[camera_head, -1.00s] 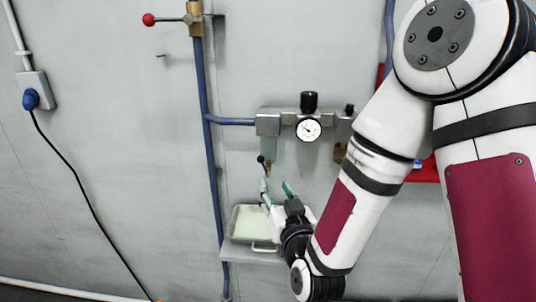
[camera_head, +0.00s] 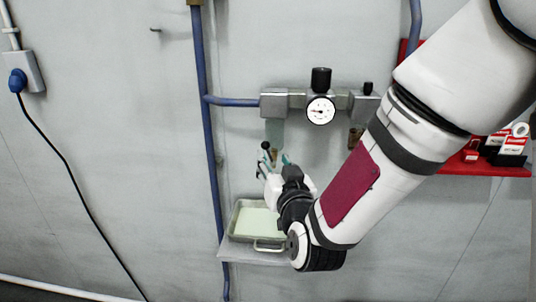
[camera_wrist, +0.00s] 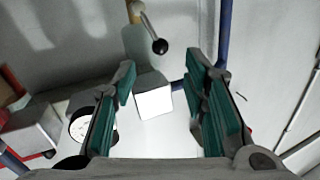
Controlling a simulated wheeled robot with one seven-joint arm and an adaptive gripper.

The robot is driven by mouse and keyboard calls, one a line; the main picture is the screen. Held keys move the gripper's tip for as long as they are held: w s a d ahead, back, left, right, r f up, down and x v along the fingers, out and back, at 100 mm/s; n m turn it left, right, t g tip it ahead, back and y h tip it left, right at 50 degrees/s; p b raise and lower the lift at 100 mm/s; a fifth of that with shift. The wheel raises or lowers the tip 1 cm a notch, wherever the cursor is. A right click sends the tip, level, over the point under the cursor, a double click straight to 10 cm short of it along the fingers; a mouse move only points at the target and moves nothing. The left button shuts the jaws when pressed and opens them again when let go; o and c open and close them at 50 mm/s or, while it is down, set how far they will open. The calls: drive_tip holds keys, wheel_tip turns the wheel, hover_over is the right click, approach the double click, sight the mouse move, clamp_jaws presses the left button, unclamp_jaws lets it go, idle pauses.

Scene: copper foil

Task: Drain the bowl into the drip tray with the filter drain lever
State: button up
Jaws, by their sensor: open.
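The filter drain lever has a black ball knob (camera_head: 265,145) on a thin stem below the left filter bowl. In the wrist view the knob (camera_wrist: 160,46) shows between my fingers in the picture, near the fingertips, with a brass fitting (camera_wrist: 135,12) beside it. The clear, faintly tinted bowl (camera_head: 274,132) hangs under the left metal block. The drip tray (camera_head: 236,222), with a pale green inside and a front handle, sits below on a small shelf. Contact with the knob cannot be told.
A pressure gauge (camera_head: 320,110) and black regulator knob (camera_head: 321,79) are right of the bowl. A blue vertical pipe (camera_head: 208,160) runs close on the left. A red shelf (camera_head: 480,167) with small items is at right. The wall farther left is mostly clear.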

sight(267, 146)
drive_tip(key=x, duration=0.7)
drive_tip(key=shift+w, duration=0.1)
clamp_jaws()
